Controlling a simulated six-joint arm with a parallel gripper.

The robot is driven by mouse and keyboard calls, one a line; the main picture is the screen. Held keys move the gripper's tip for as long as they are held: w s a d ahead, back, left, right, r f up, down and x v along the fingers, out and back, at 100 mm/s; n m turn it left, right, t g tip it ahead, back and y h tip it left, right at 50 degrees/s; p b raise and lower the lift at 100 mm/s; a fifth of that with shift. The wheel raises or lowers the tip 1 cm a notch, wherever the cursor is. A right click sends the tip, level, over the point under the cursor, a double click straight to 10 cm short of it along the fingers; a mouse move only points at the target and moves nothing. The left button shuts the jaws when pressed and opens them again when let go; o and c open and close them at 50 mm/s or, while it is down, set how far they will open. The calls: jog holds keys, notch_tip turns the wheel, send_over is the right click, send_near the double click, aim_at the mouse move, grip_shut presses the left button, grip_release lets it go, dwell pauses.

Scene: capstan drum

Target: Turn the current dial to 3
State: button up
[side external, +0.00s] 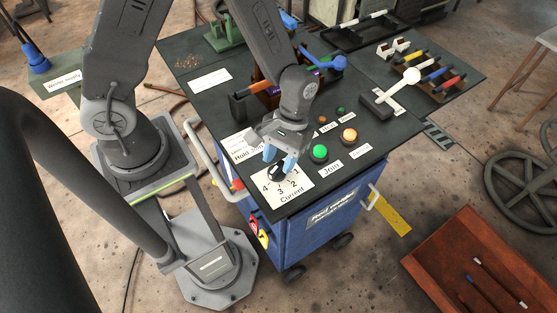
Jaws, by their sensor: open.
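The current dial is a black knob (275,172) on a white plate (296,185) marked with numbers and the word "Current", at the near corner of the dark cart top. The numbers 4, 3 and 2 are readable around the knob's near side. Which number the knob points at is too small to tell. My gripper (279,161) has blue fingertips and is open. It points down at the knob, with one fingertip on each side of its far part. I cannot tell whether they touch it. The gripper hides part of the plate's far side.
A green button (319,152) and an orange button (348,135) stand just right of the dial. A bin (268,94) stands behind my gripper. A brown tray (480,270) is on the floor.

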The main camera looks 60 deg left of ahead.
jog(key=shift+s+d+f, duration=0.1)
jog(key=shift+s+f, duration=0.15)
jog(key=shift+f, duration=0.35)
jog(key=shift+c, duration=0.4)
grip_shut()
